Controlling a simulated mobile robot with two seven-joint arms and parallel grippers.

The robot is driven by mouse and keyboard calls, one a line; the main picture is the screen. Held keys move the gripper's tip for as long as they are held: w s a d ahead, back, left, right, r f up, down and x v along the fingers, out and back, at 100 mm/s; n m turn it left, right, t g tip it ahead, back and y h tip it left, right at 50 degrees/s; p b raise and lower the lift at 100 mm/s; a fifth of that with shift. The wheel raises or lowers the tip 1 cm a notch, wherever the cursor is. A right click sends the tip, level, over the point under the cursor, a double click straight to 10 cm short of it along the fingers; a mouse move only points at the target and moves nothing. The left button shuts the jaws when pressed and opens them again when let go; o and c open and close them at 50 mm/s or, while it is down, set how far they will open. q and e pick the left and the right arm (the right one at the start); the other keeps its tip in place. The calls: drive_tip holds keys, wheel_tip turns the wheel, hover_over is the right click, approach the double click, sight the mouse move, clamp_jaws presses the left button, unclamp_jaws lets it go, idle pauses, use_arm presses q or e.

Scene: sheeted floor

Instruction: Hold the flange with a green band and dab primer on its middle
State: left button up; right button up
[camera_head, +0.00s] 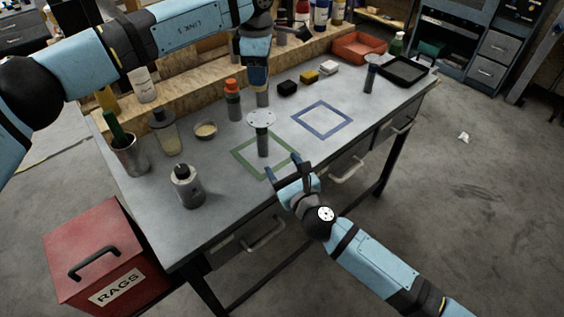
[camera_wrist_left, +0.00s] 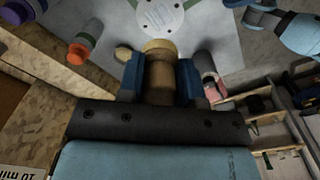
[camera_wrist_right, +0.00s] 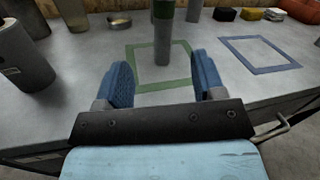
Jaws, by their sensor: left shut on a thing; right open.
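The flange with a green band (camera_head: 262,119) stands upright on its stem inside the green square outline, its pale round plate with holes on top. The plate shows at the top of the left wrist view (camera_wrist_left: 162,14); the green band shows on the stem in the right wrist view (camera_wrist_right: 163,13). My left gripper (camera_head: 257,77) is shut on a tan cylindrical dabber (camera_wrist_left: 159,80), held above and behind the flange, apart from it. My right gripper (camera_head: 282,166) is open and empty, low at the front of the green outline, with the stem beyond its fingers (camera_wrist_right: 160,82).
A second flange (camera_head: 370,75) stands near a black tray (camera_head: 403,71). A grey bottle (camera_head: 186,187), a metal cup (camera_head: 128,155), a glass jar (camera_head: 166,133) and a small dish (camera_head: 206,130) stand at left. The blue outline (camera_head: 322,119) is empty. A red rags box (camera_head: 105,255) is on the floor.

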sight(264, 138)
drive_tip(key=shift+w+a+m+g+h, duration=0.1)
drive_tip(key=shift+w+m+g+h, duration=0.2)
drive_tip(key=shift+w+m, duration=0.55)
drive_tip(key=shift+w+a+m, duration=0.15)
drive_tip(key=shift+w+m, duration=0.25)
drive_tip(key=shift+m, duration=0.05)
drive_tip(key=x, duration=1.1)
drive_tip(key=shift+a+f, duration=0.1)
drive_tip(key=shift+f, duration=0.05)
drive_tip(key=shift+c, duration=0.2)
drive_tip(key=c, duration=1.1)
